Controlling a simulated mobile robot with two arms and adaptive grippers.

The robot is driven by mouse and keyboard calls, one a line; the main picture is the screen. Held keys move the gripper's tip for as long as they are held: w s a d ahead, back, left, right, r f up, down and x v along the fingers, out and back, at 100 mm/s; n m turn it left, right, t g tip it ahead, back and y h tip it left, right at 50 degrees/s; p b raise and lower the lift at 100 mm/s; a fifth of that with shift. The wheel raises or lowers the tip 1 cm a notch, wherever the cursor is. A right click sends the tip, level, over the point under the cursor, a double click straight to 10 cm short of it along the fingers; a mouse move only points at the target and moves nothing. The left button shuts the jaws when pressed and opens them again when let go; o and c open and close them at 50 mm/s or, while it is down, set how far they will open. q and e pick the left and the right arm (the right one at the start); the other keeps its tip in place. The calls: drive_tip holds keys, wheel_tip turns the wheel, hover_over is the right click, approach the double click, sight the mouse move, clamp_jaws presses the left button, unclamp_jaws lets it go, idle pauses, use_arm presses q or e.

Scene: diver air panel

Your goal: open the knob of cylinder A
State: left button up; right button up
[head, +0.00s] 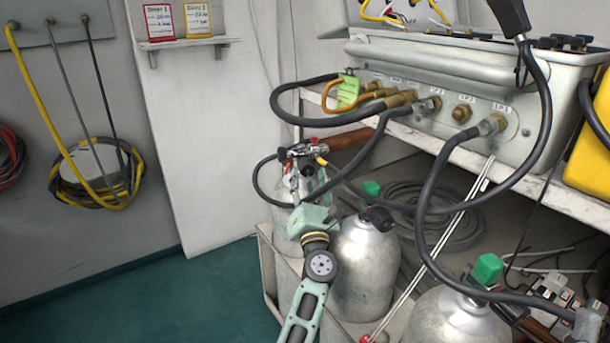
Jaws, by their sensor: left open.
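Several silver gas cylinders stand in a white rack below the panel, and I cannot read which one is A. The middle cylinder (362,268) has a dark valve with a black round end (379,218) and a green knob (371,188) on top. The front right cylinder (455,318) has a larger green knob (488,268). The back left cylinder (284,228) is partly hidden behind my arm, below a metal valve fitting (303,152). My left gripper (346,202) is open beside the middle cylinder's valve, to its left; contact is unclear. My right gripper is out of view.
The grey air panel (440,105) has brass ports and black hoses that loop down over the cylinders. A white rod (430,262) slants past the middle cylinder. Loose hose (440,215) lies behind. Open green floor (225,290) is at left.

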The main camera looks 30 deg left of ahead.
use_arm(q)
drive_tip(key=shift+v, duration=2.4)
drive_tip(key=shift+s, duration=0.1)
